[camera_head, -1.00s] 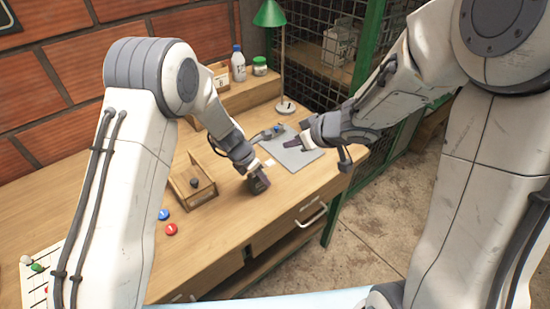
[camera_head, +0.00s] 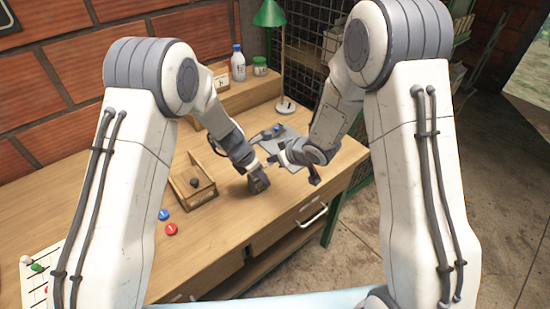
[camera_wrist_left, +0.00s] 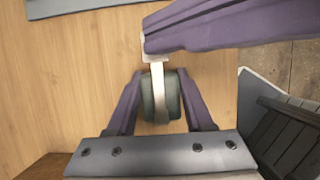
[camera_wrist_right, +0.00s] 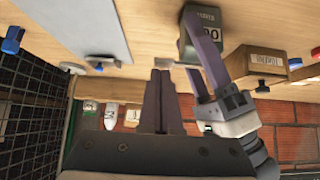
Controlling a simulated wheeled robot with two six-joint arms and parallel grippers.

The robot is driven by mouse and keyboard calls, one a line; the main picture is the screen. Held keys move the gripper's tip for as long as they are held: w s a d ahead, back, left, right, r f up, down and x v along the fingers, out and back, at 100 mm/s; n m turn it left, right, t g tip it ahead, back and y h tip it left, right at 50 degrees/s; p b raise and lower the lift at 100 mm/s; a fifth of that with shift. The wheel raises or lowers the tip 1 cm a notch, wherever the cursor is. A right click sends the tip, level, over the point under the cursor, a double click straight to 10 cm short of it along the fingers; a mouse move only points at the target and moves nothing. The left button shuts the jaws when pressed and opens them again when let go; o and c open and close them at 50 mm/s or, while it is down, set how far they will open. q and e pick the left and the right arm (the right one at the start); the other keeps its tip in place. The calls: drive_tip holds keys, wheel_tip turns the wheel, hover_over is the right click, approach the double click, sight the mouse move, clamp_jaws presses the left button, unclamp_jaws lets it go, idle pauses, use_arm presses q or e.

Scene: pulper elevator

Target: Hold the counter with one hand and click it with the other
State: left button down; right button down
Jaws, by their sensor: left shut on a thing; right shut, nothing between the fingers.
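The counter (camera_head: 258,184) is a small dark grey-green device on the table near the front edge. My left gripper (camera_wrist_left: 158,102) is shut on it, one finger on each side. A pale metal strip runs over the counter in the left wrist view. In the right wrist view the counter (camera_wrist_right: 187,50) shows part of its digits, the rest hidden by a left finger. My right gripper (camera_wrist_right: 160,74) is shut and empty. Its fingertips (camera_wrist_left: 146,38) are right beside the pale metal piece at the counter's end; I cannot tell whether they touch it.
A wooden box (camera_head: 207,193) holding a dark knob stands left of the counter. Blue (camera_head: 163,214) and red (camera_head: 171,229) buttons lie in front. A grey mat (camera_head: 294,163) lies behind right. A green lamp (camera_head: 270,14), bottle (camera_head: 238,66) and jar (camera_head: 260,67) are at the back.

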drive_tip(key=shift+f, duration=0.1)
drive_tip(key=shift+w+d+f, duration=0.15)
drive_tip(key=shift+d+f, duration=0.1)
drive_tip(key=shift+f, duration=0.35)
drive_tip(key=shift+r, duration=0.8)
